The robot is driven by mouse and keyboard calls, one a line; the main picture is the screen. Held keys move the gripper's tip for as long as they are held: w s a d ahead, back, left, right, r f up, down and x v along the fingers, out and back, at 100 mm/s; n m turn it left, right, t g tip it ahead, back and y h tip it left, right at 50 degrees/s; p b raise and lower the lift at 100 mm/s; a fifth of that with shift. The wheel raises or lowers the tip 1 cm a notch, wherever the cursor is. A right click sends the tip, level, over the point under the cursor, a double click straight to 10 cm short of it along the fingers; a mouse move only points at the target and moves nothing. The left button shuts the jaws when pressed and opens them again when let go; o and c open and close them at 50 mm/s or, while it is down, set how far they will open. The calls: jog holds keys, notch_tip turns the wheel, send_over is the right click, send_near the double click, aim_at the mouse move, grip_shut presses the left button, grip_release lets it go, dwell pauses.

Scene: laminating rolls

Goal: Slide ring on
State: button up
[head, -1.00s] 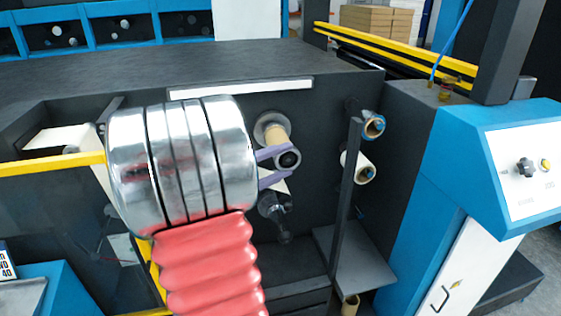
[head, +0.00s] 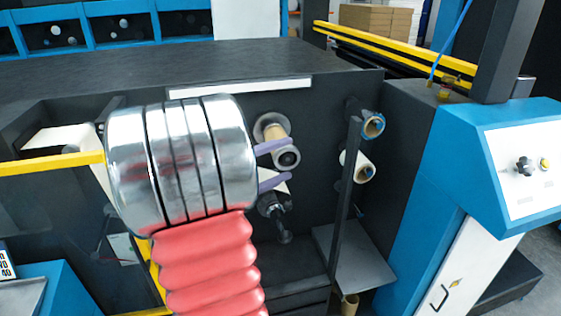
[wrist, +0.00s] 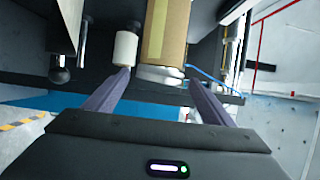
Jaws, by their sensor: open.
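A grey ring (head: 287,158) with a dark centre sits at the near end of a tan roll core (head: 275,134) on the machine's front. In the wrist view the pale ring (wrist: 160,75) is at the end of the tan core (wrist: 166,35). My gripper (head: 286,162) is open, with one purple finger above the ring and one below it. In the wrist view my gripper (wrist: 158,73) has a fingertip on either side of the ring, with gaps visible. The inside of the ring and its seating on the shaft are hidden in the wrist view.
A white roll (wrist: 124,48) is close to the left finger in the wrist view. A dark shaft (head: 277,220) projects below my gripper. A yellow bar (head: 50,163) is at left.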

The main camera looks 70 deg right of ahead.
jog(key=v, duration=1.3)
jog(key=shift+w+a, duration=0.25)
jog(key=shift+a, duration=0.05)
dwell(0.5)
